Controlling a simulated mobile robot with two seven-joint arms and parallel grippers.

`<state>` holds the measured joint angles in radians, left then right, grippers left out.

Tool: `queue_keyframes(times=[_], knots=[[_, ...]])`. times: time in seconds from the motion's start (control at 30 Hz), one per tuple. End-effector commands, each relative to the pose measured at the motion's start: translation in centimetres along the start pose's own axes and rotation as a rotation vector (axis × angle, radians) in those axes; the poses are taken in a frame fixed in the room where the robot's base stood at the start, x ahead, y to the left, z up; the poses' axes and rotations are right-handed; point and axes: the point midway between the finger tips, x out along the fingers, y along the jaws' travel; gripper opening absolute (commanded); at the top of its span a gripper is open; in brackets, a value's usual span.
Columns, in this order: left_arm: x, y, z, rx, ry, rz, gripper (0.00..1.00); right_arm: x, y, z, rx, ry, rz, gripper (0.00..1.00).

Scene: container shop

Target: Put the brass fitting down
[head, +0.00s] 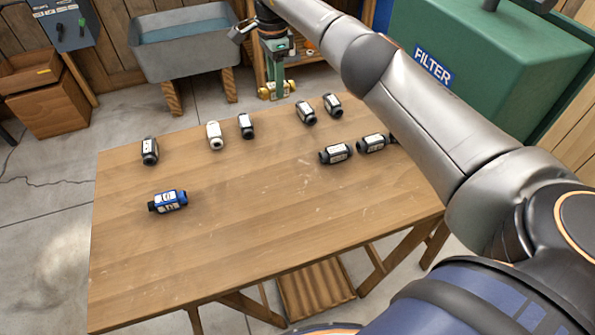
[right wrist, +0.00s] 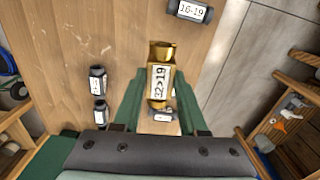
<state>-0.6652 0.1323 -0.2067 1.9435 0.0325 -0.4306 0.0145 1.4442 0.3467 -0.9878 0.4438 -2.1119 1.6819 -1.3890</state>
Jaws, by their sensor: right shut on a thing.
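The brass fitting (right wrist: 159,78) is held between the green fingers of my right gripper (head: 277,88). Its white label reads "32>19" in the right wrist view. In the head view the brass ends (head: 264,93) stick out on both sides of the fingers, near the far edge of the wooden table (head: 235,215). The fitting appears raised above the tabletop; the exact height is hard to tell. My left gripper is not in view.
Several black fittings (head: 149,151) stand or lie on the table, with a white one (head: 214,137) and a blue one (head: 168,201). The table's near middle is clear. A grey trough (head: 185,45) and a green filter box (head: 490,60) stand beyond.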

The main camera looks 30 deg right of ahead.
Motion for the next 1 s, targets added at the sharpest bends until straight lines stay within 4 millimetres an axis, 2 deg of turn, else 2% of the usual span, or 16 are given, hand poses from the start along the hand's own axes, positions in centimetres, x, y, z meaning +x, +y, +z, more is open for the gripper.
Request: queue_keyframes(times=[0.17,0.47,0.77,1.0], knots=[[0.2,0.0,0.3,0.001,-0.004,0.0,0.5,-0.8,-0.2,-0.3,0.08,0.0,0.0,0.0],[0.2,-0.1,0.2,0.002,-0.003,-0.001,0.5,-0.1,1.2,-0.2,0.082,-0.002,0.004,0.0],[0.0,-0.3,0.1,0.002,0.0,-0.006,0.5,1.0,3.8,-0.1,0.081,0.001,0.003,0.0],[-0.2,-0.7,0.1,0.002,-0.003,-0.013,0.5,2.2,6.7,0.1,0.082,0.003,0.003,0.0]])
